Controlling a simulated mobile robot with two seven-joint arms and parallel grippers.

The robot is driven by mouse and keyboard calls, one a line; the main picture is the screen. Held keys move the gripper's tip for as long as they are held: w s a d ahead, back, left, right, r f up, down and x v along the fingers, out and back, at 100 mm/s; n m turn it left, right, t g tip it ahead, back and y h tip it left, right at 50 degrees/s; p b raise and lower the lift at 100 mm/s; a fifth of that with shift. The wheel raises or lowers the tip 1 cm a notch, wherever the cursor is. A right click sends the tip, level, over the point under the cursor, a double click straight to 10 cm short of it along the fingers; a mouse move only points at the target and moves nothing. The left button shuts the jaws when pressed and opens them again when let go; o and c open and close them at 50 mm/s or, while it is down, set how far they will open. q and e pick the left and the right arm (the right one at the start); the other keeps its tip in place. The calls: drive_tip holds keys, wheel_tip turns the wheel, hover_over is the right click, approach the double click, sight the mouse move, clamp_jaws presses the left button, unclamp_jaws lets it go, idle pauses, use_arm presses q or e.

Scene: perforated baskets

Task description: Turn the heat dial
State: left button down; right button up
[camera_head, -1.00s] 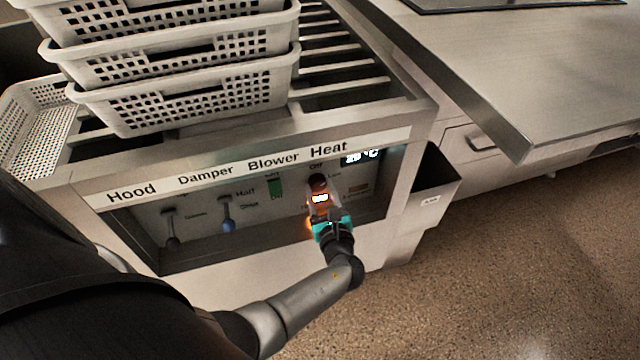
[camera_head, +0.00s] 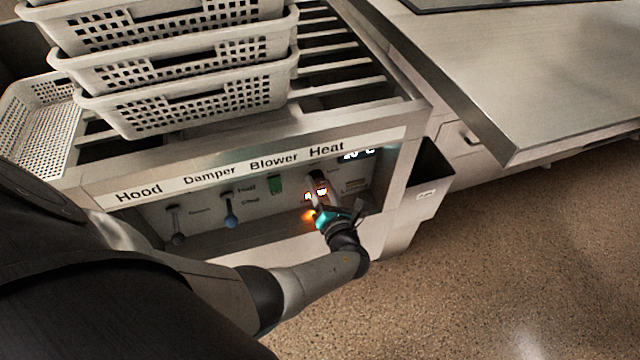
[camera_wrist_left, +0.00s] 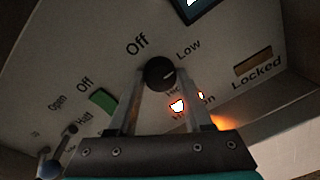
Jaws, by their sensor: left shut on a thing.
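The heat dial is a round black knob (camera_wrist_left: 160,74) on the grey control panel, in the middle of the left wrist view. "Off" is printed at its upper left and "Low" at its upper right; the lower labels are partly hidden. Its pale mark points right, a little upward, toward the Low side. My left gripper (camera_wrist_left: 160,88) is shut on the dial, one finger on each side. In the head view my left gripper (camera_head: 318,196) reaches the panel under the word Heat and mostly covers the dial. My right gripper is not in view.
A lit temperature display (camera_head: 358,154) sits right of the dial. A green blower switch (camera_head: 275,185), a blue-knobbed damper lever (camera_head: 230,221) and a hood lever (camera_head: 178,238) are to the left. White perforated baskets (camera_head: 190,115) are stacked above. A metal bin (camera_head: 425,185) hangs at right.

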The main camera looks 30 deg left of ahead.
use_arm(q)
drive_tip(key=shift+w+a+r, duration=0.1)
drive_tip(key=shift+r, duration=0.05)
idle(0.3)
drive_tip(key=shift+c, duration=1.6)
unclamp_jaws()
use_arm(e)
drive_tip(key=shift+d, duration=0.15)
